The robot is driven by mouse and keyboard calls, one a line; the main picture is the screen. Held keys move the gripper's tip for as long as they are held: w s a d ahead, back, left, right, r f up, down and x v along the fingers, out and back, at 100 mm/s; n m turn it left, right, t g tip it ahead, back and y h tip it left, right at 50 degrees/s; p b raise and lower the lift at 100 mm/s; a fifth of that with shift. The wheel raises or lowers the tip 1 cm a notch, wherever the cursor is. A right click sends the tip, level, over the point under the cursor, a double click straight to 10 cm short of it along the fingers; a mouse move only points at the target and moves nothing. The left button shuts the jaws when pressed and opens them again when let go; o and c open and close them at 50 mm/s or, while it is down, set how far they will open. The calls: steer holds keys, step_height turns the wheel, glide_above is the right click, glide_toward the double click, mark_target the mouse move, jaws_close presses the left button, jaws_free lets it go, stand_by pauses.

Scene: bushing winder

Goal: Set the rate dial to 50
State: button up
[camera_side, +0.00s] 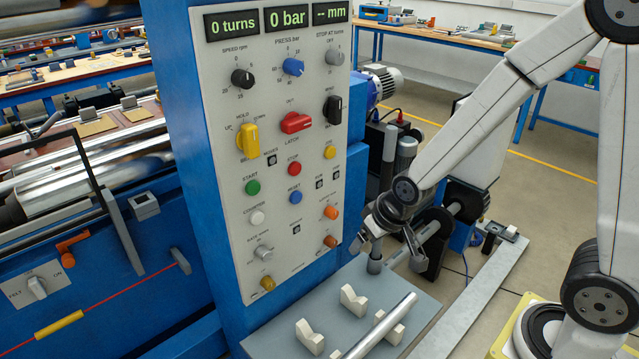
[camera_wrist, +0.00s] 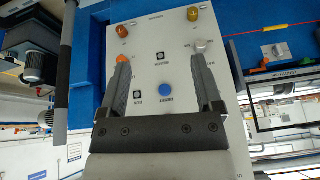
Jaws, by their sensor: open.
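The rate dial (camera_side: 263,252) is a small grey knob low on the left of the pale control panel. Its label is too small to read clearly, and I cannot tell its setting. In the wrist view the panel appears upside down, and a grey knob (camera_wrist: 202,45) that looks like the rate dial shows near the tip of the right finger. My gripper (camera_side: 378,243) is to the right of the panel, apart from it. In the wrist view my gripper (camera_wrist: 158,62) has its two dark fingers spread wide with nothing between them.
An orange knob (camera_side: 330,212) and a brown knob (camera_side: 329,241) sit right of the dial, and a brass-coloured knob (camera_side: 267,283) below it. A blue button (camera_side: 294,197) is above. A grey tray (camera_side: 275,322) with cream V-blocks and a metal rod juts out below the panel.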

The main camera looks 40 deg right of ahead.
steer(key=w+a+f+m+t, duration=0.2)
steer(key=w+f+t, duration=0.15)
steer(key=w, duration=0.35)
steer(key=w+a+f+m+t, duration=0.25)
steer(key=w+f, duration=0.25)
steer(key=w, duration=0.3)
steer(key=m+t, duration=0.2)
steer(key=t, duration=0.5)
glide_toward(268, 258)
steer(key=shift+w+f, duration=0.1)
steer(key=shift+w, duration=0.7)
steer(key=shift+w, duration=0.1)
steer(key=shift+w, duration=3.85)
jaws_close()
